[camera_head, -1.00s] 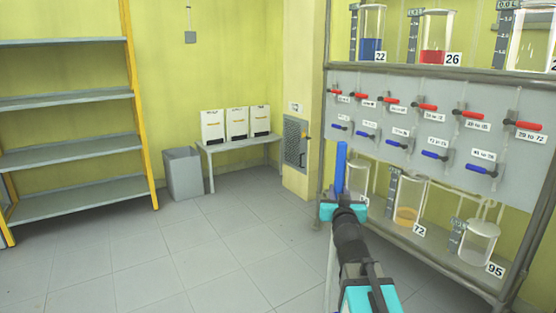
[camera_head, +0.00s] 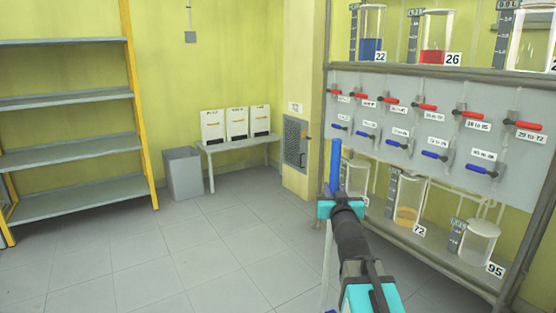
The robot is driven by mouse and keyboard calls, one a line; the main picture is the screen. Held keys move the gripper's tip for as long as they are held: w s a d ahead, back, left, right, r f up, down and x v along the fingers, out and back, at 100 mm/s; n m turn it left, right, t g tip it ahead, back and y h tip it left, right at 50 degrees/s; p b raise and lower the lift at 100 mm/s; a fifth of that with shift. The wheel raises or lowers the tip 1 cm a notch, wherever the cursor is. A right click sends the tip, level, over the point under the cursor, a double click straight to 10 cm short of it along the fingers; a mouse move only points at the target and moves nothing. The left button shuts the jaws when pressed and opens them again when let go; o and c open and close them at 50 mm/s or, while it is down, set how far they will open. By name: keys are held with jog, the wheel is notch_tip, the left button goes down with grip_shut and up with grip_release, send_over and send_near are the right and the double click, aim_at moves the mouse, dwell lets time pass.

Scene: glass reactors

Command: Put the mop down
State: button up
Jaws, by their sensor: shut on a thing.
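The mop shows as an upright blue handle (camera_head: 336,165) with a pale shaft below it, in front of the left end of the reactor rack. My gripper (camera_head: 338,207) is shut on the mop, with the blue handle end sticking up above it. My arm reaches in from the lower right and hides part of the shaft. The mop's head is not in view, so I cannot tell whether it touches the floor.
The reactor rack (camera_head: 420,72) with glass vessels and red and blue valves stands close on the right. Empty grey shelves (camera_head: 65,150), a grey bin (camera_head: 183,174) and a small table (camera_head: 240,143) with white boxes line the back. The tiled floor (camera_head: 180,255) is clear.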

jog(key=shift+a+r+y, duration=0.25)
jog(key=shift+a+y, duration=0.05)
jog(key=shift+a, duration=0.05)
jog(key=shift+s+d+f+m+h, duration=0.1)
jog(key=shift+d+f+m+h, duration=0.1)
jog(key=shift+d+f+h, duration=0.3)
jog(key=shift+w+d+f+m+h, duration=0.1)
jog(key=shift+d+f+m+h, duration=0.2)
jog(key=shift+d, duration=0.35)
jog(key=shift+s+d+f+m+h, duration=0.1)
jog(key=shift+d+f+h, duration=0.15)
jog(key=shift+d+h, duration=0.3)
dwell(0.6)
jog(key=shift+m+g+h, duration=0.3)
jog(key=shift+m+h, duration=0.3)
jog(key=shift+h, duration=0.25)
jog(key=shift+s+d+f, duration=0.15)
jog(key=shift+d+f, duration=1.35)
jog(key=shift+f, duration=0.2)
